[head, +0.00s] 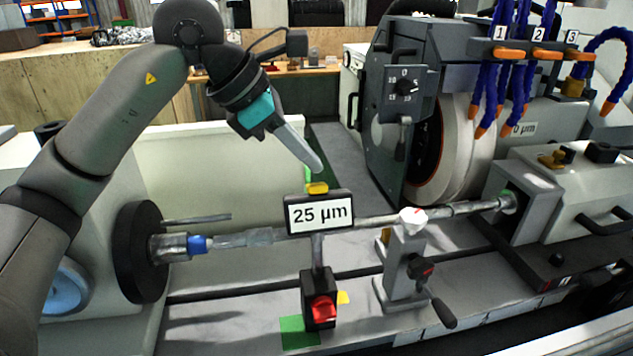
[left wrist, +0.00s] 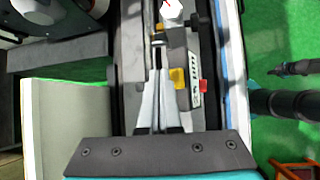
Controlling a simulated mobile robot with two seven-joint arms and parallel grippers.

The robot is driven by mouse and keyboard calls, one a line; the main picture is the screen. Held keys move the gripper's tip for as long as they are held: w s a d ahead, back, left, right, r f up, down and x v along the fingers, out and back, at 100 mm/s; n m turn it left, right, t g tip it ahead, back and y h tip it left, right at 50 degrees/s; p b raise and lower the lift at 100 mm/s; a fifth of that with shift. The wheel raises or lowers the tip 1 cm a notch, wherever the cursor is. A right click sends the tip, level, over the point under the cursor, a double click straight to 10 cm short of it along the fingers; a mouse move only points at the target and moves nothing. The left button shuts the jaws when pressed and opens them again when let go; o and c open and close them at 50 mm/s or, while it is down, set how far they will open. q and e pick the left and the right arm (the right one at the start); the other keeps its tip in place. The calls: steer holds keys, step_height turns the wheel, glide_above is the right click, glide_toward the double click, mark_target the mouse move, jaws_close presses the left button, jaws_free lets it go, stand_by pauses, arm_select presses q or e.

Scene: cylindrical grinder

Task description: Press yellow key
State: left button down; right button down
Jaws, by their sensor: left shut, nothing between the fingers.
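The yellow key (head: 316,188) is a small block on top of a black-framed display (head: 320,212) that reads "25 µm". The display stands on a post with a red knob (head: 322,308) at its base, in front of a long shaft (head: 260,236). My left gripper (head: 316,165) is shut and empty, its fingertips pointing down just above the yellow key in the head view. In the left wrist view the yellow key (left wrist: 177,78) lies right beside the shut fingers (left wrist: 158,55). I cannot tell whether they touch it. My right gripper is not in view.
A grinding wheel housing (head: 400,110) stands at the back right, with blue hoses (head: 487,70) above it. A grey support with a white top (head: 408,250) stands right of the display. A round black chuck (head: 140,252) holds the shaft at left. A white panel (head: 220,165) stands behind.

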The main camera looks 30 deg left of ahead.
arm_select(q)
steer(key=shift+f, duration=0.1)
steer(key=shift+s+d+f+b, duration=0.1)
steer(key=shift+f+b, duration=0.2)
steer(key=shift+b, duration=0.1)
steer(key=shift+s+d+f+b, duration=0.1)
steer(key=shift+s+f+b, duration=0.05)
steer(key=shift+f+b, duration=0.3)
stand_by(0.7)
steer(key=shift+r, duration=0.15)
steer(key=shift+w+a+r+p, duration=0.2)
steer(key=shift+w+r+p, duration=0.05)
steer(key=shift+r+p, duration=0.5)
steer(key=r+p, duration=0.1)
steer(key=w+r+p, duration=0.1)
steer(key=r+p, duration=0.1)
steer(key=a+r+p, duration=0.1)
steer(key=shift+w+r+p, duration=0.25)
steer(key=shift+p, duration=0.05)
stand_by(0.4)
